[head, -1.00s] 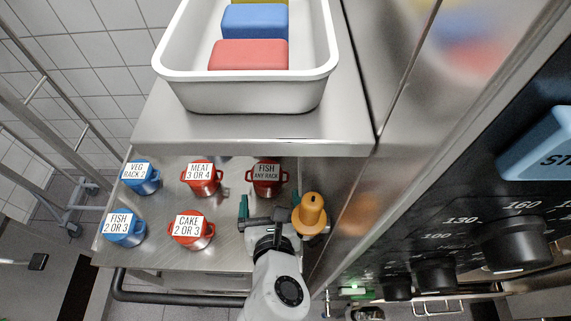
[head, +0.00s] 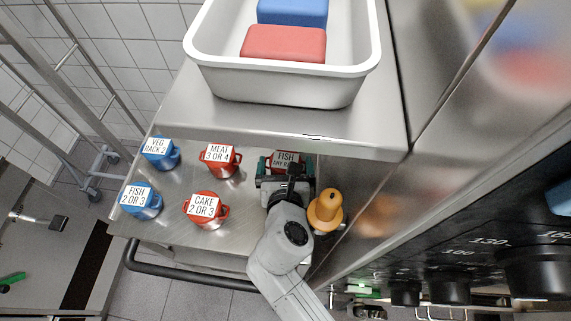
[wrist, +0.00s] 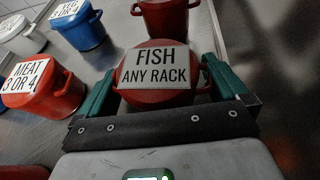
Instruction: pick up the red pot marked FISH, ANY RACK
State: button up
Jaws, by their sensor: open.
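The red pot marked FISH, ANY RACK (head: 279,158) stands on the steel counter, just under the front edge of the raised ledge. My gripper (head: 286,176) is at its near side and hides much of it in the head view. In the wrist view the pot (wrist: 160,94) sits between the two teal fingers of my open gripper (wrist: 160,68), one finger at each side handle. Its white label faces up. I cannot tell whether the fingers touch it.
A yellow-orange knobbed object (head: 326,210) stands close right of my gripper. Left are red pots MEAT (head: 221,160) and CAKE (head: 206,209), and blue pots VEG (head: 160,153) and FISH 2 OR 3 (head: 141,200). Another red pot (wrist: 166,18) stands beyond the target. A white tub (head: 280,85) sits on the ledge.

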jog(key=c, duration=1.2)
jog(key=shift+o, duration=0.2)
jog(key=shift+r+p, duration=0.4)
jog(key=shift+p, duration=0.2)
jog(key=shift+f, duration=0.1)
